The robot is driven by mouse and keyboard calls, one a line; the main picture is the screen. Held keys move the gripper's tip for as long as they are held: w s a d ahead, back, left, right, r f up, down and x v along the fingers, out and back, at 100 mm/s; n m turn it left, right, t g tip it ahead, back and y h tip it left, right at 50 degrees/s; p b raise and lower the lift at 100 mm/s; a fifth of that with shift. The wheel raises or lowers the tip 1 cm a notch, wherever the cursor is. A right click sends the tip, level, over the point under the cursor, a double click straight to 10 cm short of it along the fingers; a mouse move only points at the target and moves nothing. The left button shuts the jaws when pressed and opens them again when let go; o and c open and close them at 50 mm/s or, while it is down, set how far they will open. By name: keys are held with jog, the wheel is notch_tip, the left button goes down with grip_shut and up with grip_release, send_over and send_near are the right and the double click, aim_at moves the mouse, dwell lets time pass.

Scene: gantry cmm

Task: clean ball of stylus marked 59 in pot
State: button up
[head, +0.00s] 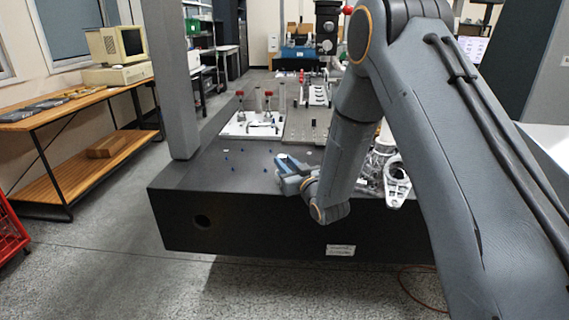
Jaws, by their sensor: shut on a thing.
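My gripper (283,164) is low over the front part of the dark granite table (210,178), its fingers pointing left and away. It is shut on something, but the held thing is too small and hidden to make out. A white tray (236,130) stands behind it to the left. Slim upright pieces with red tops (240,94) and small jars stand on or behind the tray. I cannot tell which is the pot. The number 59 cannot be read on anything, and no stylus ball can be made out.
Several small blue dots lie on the table left of my gripper. A shiny metal casting (397,182) stands right of my forearm. A grey plate (303,127) lies beyond. A grey column (175,80) rises at the table's left edge. The machine's probe head (327,40) hangs at the back.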

jog(key=shift+s+a+f, duration=0.1)
jog(key=shift+s+a, duration=0.1)
jog(key=shift+a, duration=0.05)
jog(key=shift+w+d, duration=0.4)
jog(key=shift+d, duration=0.3)
dwell(0.4)
jog(key=shift+s+a, duration=0.4)
jog(key=shift+a, duration=0.3)
dwell(0.4)
jog(key=shift+w+d, duration=0.4)
jog(key=shift+d, duration=0.25)
dwell(0.3)
jog(key=shift+s+a, duration=0.2)
jog(key=shift+a, duration=0.15)
dwell(0.6)
notch_tip(320, 180, up, 6)
jog(key=p, duration=0.3)
jog(key=shift+p, duration=0.3)
dwell(0.7)
